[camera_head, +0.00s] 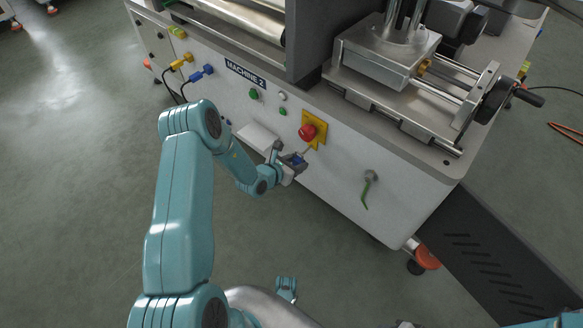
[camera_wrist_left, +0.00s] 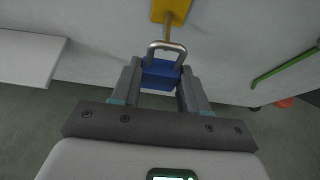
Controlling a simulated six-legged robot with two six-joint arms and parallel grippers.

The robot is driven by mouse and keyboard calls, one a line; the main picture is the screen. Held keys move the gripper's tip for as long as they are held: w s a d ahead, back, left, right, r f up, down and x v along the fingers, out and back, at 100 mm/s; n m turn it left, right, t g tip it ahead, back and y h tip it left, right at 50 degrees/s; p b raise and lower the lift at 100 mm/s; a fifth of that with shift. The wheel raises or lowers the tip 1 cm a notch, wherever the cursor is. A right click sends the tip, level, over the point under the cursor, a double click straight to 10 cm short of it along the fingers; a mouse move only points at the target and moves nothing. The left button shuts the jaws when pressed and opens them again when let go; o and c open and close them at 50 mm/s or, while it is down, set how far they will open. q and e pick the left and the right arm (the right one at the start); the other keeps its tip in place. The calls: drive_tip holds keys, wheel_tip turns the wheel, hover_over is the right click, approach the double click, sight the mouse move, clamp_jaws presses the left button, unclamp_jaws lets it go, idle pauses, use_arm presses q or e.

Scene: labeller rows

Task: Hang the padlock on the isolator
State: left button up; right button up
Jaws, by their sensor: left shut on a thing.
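The isolator (camera_head: 307,132) is a red knob on a yellow plate on the machine's white front. In the left wrist view its yellow plate (camera_wrist_left: 171,9) is at the top, with a thin tan rod (camera_wrist_left: 167,30) extending from it toward the padlock. My left gripper (camera_head: 297,162) is shut on the blue padlock (camera_wrist_left: 160,75), just below the isolator. The padlock's metal shackle (camera_wrist_left: 181,50) points toward the isolator. The rod's end meets the shackle's top in the picture; I cannot tell whether it passes through. My right gripper is not clearly in view.
A white shelf (camera_head: 258,137) juts from the panel left of my gripper; it also shows in the left wrist view (camera_wrist_left: 28,58). A green-handled valve (camera_head: 367,188) hangs to the right. Blue and yellow plugs with cables are at the upper left. Floor in front is clear.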

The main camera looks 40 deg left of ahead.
use_arm(q)
drive_tip(key=shift+w+d+f+b, duration=0.15)
drive_tip(key=shift+w+b, duration=0.35)
drive_tip(key=shift+w, duration=0.65)
drive_tip(key=shift+w+f+b, duration=0.4)
drive_tip(key=shift+w+b, duration=0.1)
drive_tip(key=shift+w, duration=0.05)
drive_tip(key=o, duration=1.2)
drive_tip(key=shift+o, duration=0.2)
